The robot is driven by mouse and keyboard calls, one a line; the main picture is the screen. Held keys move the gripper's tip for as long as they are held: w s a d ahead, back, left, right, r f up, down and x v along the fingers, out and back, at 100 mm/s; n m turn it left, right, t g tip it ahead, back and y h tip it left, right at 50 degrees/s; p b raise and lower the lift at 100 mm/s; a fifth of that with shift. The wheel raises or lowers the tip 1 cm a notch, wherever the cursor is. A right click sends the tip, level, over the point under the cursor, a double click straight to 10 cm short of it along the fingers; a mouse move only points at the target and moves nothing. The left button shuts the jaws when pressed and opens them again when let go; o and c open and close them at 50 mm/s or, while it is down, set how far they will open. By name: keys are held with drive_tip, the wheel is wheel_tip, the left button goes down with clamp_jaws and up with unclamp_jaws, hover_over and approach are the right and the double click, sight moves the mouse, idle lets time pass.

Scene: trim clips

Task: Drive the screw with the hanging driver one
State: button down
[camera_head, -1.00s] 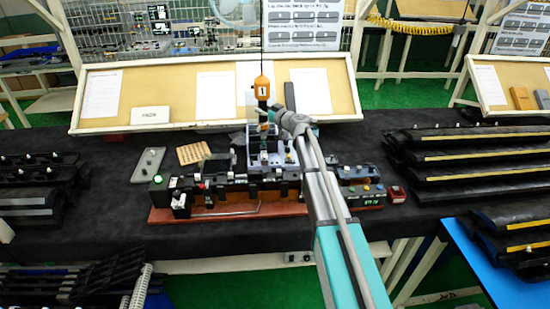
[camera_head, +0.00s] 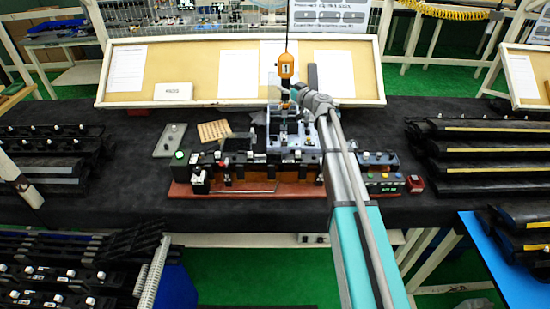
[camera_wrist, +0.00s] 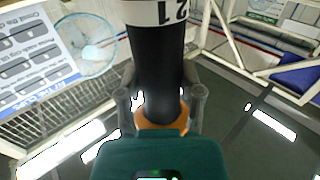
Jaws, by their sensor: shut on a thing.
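The hanging driver (camera_head: 286,66) has an orange top with a "1" label and hangs on a thin dark cord above the fixture. My gripper (camera_head: 288,104) is at its dark lower body. In the wrist view, the driver's black body (camera_wrist: 158,65) stands between the grey fingers of my gripper (camera_wrist: 160,105), with a white numbered label above and an orange part below. The fingers are shut on it. Below is the fixture (camera_head: 260,186) with a blue-grey holder (camera_head: 275,140). The screw and the driver's tip cannot be made out.
My arm covers part of the fixture's right side. A grey plate (camera_head: 170,140) and a perforated tan block (camera_head: 214,131) lie left of it. A notice board (camera_head: 235,103) stands behind. Dark trim parts (camera_head: 480,150) are stacked at right. Bare dark table lies at front left.

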drive_tip(key=shift+r, duration=0.45)
drive_tip(key=v, duration=1.7)
wheel_tip(320, 180, down, 6)
drive_tip(key=b, duration=0.6)
drive_tip(key=shift+d+f, duration=0.2)
drive_tip(key=shift+d, duration=0.15)
drive_tip(key=shift+f+b, duration=0.4)
idle(0.4)
drive_tip(key=shift+f, duration=0.1)
idle(1.0)
idle(0.4)
